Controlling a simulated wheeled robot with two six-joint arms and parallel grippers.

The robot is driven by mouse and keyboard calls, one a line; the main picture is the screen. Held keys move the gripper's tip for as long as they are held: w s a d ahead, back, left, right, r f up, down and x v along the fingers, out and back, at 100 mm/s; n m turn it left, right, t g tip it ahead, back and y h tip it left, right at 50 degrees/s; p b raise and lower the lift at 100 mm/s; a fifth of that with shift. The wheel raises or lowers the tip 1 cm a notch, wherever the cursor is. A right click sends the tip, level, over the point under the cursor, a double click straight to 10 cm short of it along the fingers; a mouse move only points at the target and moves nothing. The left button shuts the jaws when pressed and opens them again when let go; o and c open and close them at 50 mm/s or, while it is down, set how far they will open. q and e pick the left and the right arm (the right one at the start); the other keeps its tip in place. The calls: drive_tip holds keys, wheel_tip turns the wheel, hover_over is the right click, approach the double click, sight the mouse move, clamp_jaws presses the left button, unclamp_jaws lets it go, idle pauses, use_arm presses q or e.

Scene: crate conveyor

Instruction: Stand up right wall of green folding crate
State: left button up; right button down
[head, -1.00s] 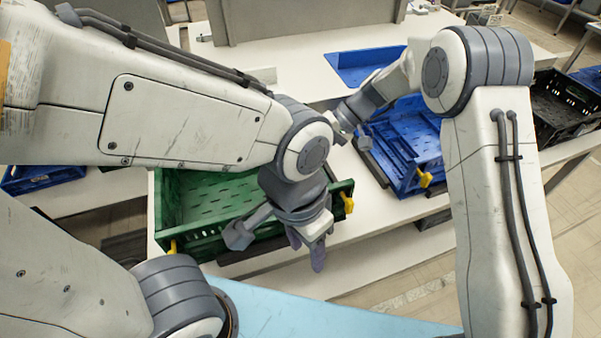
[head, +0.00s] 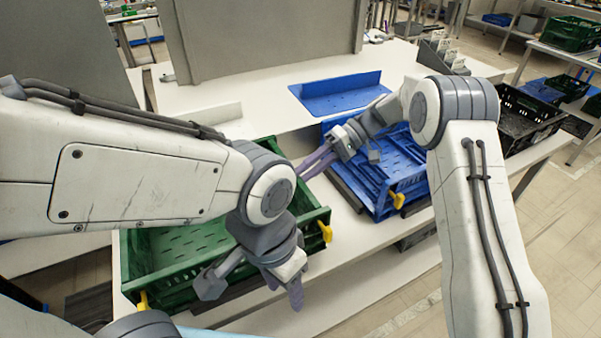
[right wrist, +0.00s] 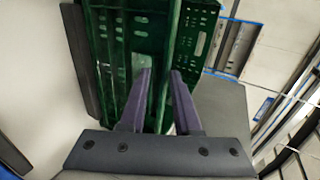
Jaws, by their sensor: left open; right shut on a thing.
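The green crate (head: 185,288) sits on the white surface at centre left in the head view. Its back and left walls stand up. Its right wall (head: 312,213) looks raised, partly hidden behind my left arm. My right gripper (head: 312,164) reaches that wall from the blue crate's side, and its purple fingers are shut on it. In the right wrist view the green wall (right wrist: 168,60) runs between the two fingers (right wrist: 162,98).
A blue folded crate (head: 385,165) with a yellow latch lies right of the green crate, close to my right gripper. A blue tray (head: 340,97) lies behind it. A black crate (head: 522,118) stands farther right. My left arm covers part of the green crate.

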drive_tip(key=shift+d+f, duration=0.2)
drive_tip(key=shift+f, duration=0.3)
drive_tip(key=shift+d+f, duration=0.2)
drive_tip(key=shift+f, duration=0.25)
drive_tip(key=c, duration=0.8)
unclamp_jaws()
drive_tip(key=shift+o, duration=0.6)
drive_tip(key=shift+w+f, duration=0.1)
drive_tip(key=shift+w, duration=0.05)
drive_tip(key=shift+r, duration=0.2)
drive_tip(key=v, duration=1)
drive_tip(key=shift+r, duration=0.35)
drive_tip(key=shift+a, duration=0.1)
